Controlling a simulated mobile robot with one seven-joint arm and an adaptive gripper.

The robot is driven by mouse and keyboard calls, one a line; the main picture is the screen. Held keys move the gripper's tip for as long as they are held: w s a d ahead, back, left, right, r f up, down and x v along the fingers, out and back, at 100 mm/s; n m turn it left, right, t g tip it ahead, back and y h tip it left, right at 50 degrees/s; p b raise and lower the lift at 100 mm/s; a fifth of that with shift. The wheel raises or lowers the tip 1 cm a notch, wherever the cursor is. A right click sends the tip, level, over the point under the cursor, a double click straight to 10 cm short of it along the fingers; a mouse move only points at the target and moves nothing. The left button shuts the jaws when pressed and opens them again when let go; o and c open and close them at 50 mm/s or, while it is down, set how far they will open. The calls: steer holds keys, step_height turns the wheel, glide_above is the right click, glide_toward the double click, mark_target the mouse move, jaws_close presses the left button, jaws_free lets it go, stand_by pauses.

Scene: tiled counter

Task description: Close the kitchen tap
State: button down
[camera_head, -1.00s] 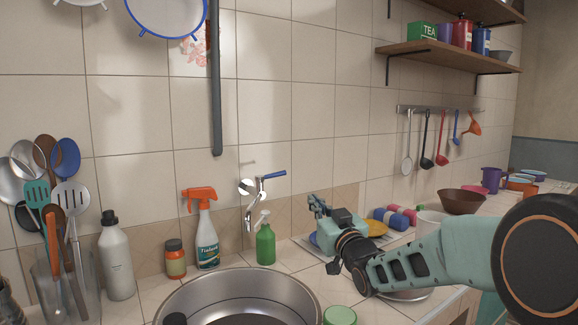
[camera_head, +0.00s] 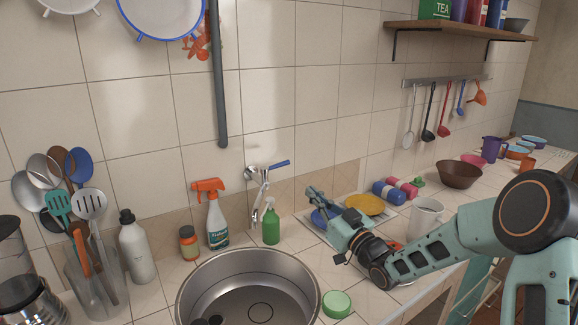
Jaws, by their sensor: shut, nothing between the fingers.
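The kitchen tap (camera_head: 258,189) is chrome and mounted on the tiled wall above the sink, with its spout hanging down. Its blue lever handle (camera_head: 279,164) points to the right and slightly up. I cannot make out any water stream at the spout. My gripper (camera_head: 312,191) is shut and empty. It is to the right of the tap and lower in the picture, apart from the handle, with its fingers pointing up and left.
A green spray bottle (camera_head: 271,222) stands just below the tap, beside the round steel sink (camera_head: 190,300). An orange-topped spray bottle (camera_head: 217,217) is to its left. A yellow plate (camera_head: 365,204) lies behind my gripper. A grey pipe (camera_head: 219,90) runs down the wall.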

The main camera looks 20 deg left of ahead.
mark_target(284, 164)
steer(key=p+x, duration=0.3)
steer(key=x, duration=0.9)
steer(key=shift+w+a, duration=0.25)
steer(key=shift+a, duration=0.05)
steer(key=shift+w+b, duration=0.1)
steer(key=shift+b, duration=0.2)
steer(key=shift+w+a+r+b, duration=0.25)
steer(key=shift+r+b, duration=0.15)
steer(key=shift+b, duration=0.6)
steer(key=shift+f, duration=0.1)
